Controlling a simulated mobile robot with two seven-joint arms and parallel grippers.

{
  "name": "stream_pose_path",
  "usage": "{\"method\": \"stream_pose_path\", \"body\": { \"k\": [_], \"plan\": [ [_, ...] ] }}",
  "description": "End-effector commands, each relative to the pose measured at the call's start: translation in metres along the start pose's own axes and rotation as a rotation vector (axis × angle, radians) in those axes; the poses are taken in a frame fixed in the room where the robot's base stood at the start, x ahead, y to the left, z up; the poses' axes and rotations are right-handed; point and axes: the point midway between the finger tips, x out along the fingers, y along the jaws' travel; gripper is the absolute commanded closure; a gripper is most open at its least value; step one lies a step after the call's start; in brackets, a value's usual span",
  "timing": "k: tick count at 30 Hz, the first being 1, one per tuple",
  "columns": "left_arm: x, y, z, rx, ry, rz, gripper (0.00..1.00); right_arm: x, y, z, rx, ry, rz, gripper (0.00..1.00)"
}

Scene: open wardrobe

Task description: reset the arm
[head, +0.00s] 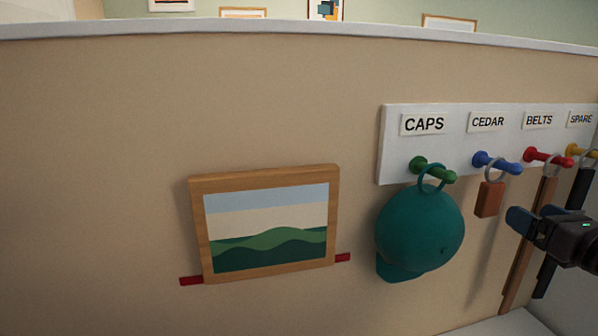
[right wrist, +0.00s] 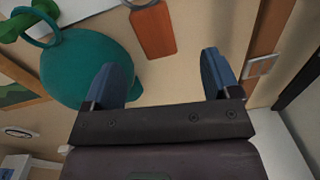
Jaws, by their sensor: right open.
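My right gripper (head: 535,215) is at the right edge of the head view, in front of the hanging belts. In the right wrist view its two blue fingers stand wide apart, and the gripper (right wrist: 166,72) is open with nothing between the fingertips. A teal cap (head: 420,230) hangs by a ring on the green peg (head: 432,169) under the CAPS label. The cap (right wrist: 78,65) also shows left of the fingers in the wrist view. A brown cedar block (head: 488,199) hangs from the blue peg (head: 497,162). My left gripper is not in view.
A white peg board (head: 393,150) holds the pegs. A brown belt (head: 540,205) hangs on the red peg (head: 547,157), a dark one (head: 576,190) on the yellow peg (head: 582,151). A framed landscape (head: 268,222) hangs left of the cap. The wall further left is bare.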

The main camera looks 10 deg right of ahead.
Motion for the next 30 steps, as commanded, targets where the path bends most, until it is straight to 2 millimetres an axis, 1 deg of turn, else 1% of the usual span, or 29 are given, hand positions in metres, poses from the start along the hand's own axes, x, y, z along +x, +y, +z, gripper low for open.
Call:
{"method": "stream_pose_path", "body": {
  "k": [1, 2, 5, 7, 10, 12, 14, 15, 19, 23, 26, 27, 30],
  "plan": [
    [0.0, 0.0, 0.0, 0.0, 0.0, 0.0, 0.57, -0.006, -0.006, -0.013, 0.074, 0.005, -0.036, 0.18],
    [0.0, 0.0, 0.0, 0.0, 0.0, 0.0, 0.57, -0.009, -0.009, -0.02, 0.127, 0.007, -0.062, 0.18],
    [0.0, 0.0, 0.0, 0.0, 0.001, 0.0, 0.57, -0.025, -0.022, -0.052, 0.336, 0.012, -0.169, 0.18],
    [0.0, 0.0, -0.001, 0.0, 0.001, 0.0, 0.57, -0.037, -0.027, -0.077, 0.494, 0.014, -0.25, 0.18],
    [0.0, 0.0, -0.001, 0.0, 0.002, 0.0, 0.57, -0.055, -0.032, -0.113, 0.715, 0.011, -0.368, 0.18],
    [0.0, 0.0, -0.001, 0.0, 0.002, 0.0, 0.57, -0.069, -0.03, -0.139, 0.868, 0.009, -0.451, 0.18],
    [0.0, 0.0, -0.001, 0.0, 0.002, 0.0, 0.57, -0.08, -0.028, -0.16, 0.996, 0.004, -0.524, 0.18],
    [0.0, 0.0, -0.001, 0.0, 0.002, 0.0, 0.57, -0.088, -0.025, -0.174, 1.081, -0.001, -0.573, 0.18],
    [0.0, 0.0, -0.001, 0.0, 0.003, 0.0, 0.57, -0.113, -0.008, -0.218, 1.348, -0.018, -0.735, 0.18],
    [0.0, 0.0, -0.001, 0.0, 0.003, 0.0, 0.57, -0.137, 0.018, -0.258, 1.606, -0.041, -0.905, 0.18],
    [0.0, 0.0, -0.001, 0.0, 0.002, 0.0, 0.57, -0.155, 0.043, -0.284, 1.792, -0.064, -1.042, 0.18],
    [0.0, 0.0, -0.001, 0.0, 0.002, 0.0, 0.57, -0.162, 0.055, -0.293, 1.865, -0.074, -1.1, 0.18],
    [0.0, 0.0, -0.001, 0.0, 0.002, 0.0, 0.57, -0.177, 0.084, -0.313, 2.03, -0.1, -1.239, 0.18]
  ]
}}
